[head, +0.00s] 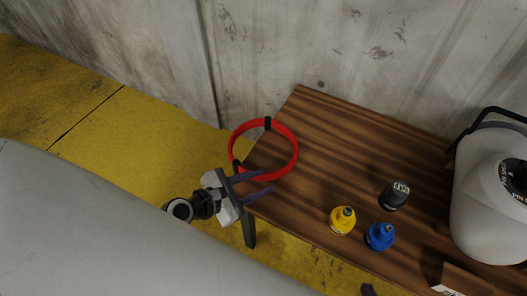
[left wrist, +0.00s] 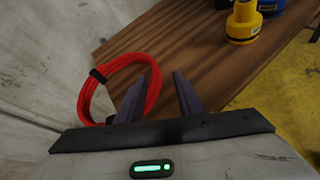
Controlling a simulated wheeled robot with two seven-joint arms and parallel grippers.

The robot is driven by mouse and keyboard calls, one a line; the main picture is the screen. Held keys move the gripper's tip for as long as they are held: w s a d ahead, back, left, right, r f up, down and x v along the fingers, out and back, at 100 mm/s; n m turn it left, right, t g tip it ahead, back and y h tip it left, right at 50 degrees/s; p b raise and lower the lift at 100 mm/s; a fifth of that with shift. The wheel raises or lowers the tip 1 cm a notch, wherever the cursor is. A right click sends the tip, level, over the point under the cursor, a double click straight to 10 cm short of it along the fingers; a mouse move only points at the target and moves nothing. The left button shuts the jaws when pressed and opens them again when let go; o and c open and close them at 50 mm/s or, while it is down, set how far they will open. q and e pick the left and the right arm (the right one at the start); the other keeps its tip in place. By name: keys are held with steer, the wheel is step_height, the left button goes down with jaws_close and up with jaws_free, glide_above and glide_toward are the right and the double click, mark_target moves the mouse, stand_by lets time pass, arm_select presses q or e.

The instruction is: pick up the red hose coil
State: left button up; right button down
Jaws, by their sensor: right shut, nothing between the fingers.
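The red hose coil (head: 293,142) is a ring with black bands, lying at the left corner of the wooden table and partly past its edge. My left gripper (head: 268,181) is open at the coil's near side. In the left wrist view the coil (left wrist: 88,97) is left of centre. One finger of the left gripper (left wrist: 160,76) overlaps the ring, and its right strand shows between the fingers; I cannot tell whether they touch.
The wooden table (head: 335,135) also holds a yellow bottle (head: 342,220), a blue bottle (head: 380,236), a dark bottle (head: 395,195), a large white container (head: 485,210) and a small box (head: 465,281). A wall stands behind.

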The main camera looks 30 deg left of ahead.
mark_target(284, 164)
arm_select(q)
steer(key=n, duration=0.1)
steer(key=w+a+n, duration=0.1)
steer(key=n, duration=0.1)
steer(key=shift+w+r+t, duration=0.1)
steer(key=shift+w+t, duration=0.2)
steer(key=shift+n, duration=0.3)
steer(key=x, duration=0.4)
steer(key=shift+w+b, duration=0.3)
steer(key=shift+b, duration=0.05)
steer(key=b+x, duration=0.1)
steer(key=x, duration=0.4)
steer(key=shift+w+d, duration=0.2)
steer(key=shift+w, duration=0.1)
jaws_close()
